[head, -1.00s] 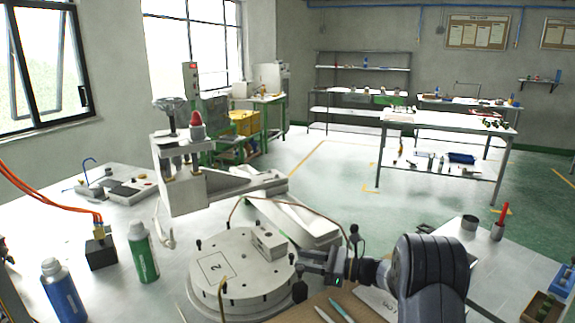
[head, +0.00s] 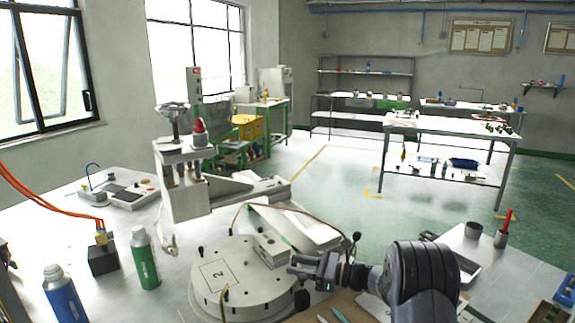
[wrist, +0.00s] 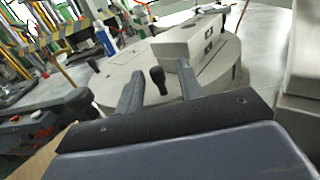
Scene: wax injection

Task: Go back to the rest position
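My gripper (head: 298,266) is at the right side of the round pale mould plate (head: 225,298) marked 2, on the white worktable. My dark grey arm comes in from the lower right. In the wrist view the two fingers of my gripper (wrist: 160,72) stand apart, with nothing held between them. A black knob (wrist: 158,80) on the plate shows through the gap. A pale rectangular block (head: 268,249) lies on the plate and also shows beyond the fingers in the wrist view (wrist: 192,40). Contact between fingers and plate cannot be told.
The wax machine (head: 180,190) stands behind the plate. A green bottle (head: 145,260) and a blue bottle (head: 64,297) are at the left. A wooden board with pens (head: 340,314) lies in front. A side table (head: 505,270) holds cups and a tray. Open floor lies beyond.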

